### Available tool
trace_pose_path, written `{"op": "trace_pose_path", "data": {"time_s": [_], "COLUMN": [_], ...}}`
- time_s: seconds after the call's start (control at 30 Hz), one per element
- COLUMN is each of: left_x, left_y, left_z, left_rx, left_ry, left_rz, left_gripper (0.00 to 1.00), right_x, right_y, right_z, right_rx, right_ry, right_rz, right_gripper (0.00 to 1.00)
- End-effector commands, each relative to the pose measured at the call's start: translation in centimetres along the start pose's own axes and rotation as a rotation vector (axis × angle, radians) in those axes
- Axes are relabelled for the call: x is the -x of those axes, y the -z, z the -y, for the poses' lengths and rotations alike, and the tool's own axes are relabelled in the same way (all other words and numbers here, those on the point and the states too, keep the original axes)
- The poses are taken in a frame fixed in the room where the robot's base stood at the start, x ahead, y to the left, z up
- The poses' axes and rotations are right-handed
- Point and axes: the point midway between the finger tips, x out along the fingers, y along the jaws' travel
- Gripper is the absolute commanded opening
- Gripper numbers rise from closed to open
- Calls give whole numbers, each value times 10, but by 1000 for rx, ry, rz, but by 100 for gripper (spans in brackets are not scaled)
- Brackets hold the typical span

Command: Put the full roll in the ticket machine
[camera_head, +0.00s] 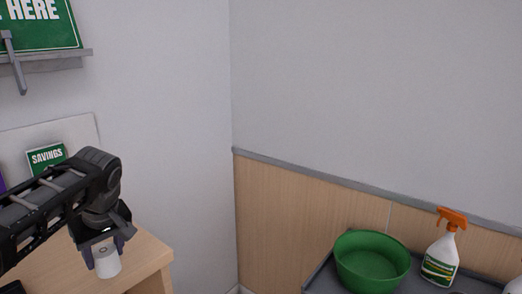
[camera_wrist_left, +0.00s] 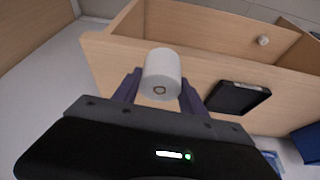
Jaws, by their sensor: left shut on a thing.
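My left gripper (camera_head: 105,254) is shut on a white paper roll (camera_head: 108,262), close to the end of the wooden counter (camera_head: 150,248). In the left wrist view the roll (camera_wrist_left: 162,75) sits between the two dark fingers of my left gripper (camera_wrist_left: 161,88); its end with a small brown core faces the camera. The roll looks thick, with its sides partly covered by the fingers. I cannot make out the ticket machine for sure in either view. My right gripper is not in view.
A flat black device (camera_wrist_left: 238,98) is on the wood in the left wrist view, with a small white round thing (camera_wrist_left: 263,40) behind it. A green bowl (camera_head: 372,262) and a spray bottle (camera_head: 442,252) stand on a grey surface at right. A green savings sign (camera_head: 47,158) is behind my arm.

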Motion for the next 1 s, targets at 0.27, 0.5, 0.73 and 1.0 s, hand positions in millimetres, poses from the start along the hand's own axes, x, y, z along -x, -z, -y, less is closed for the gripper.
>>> {"op": "trace_pose_path", "data": {"time_s": [0.27, 0.5, 0.73, 1.0], "left_x": [-53, -109, -147, -152], "left_y": [-43, -125, -208, -231], "left_z": [-36, -68, -73, -78], "left_rx": [-44, -168, -327, -368], "left_ry": [-13, -63, -133, -154], "left_rz": [2, 5, 2, -1], "left_gripper": [6, 6, 6, 6], "right_x": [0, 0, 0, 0], "right_y": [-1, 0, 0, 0], "right_z": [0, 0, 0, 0], "right_rx": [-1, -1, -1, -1], "right_ry": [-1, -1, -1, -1], "right_rz": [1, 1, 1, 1], "right_gripper": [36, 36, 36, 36]}}
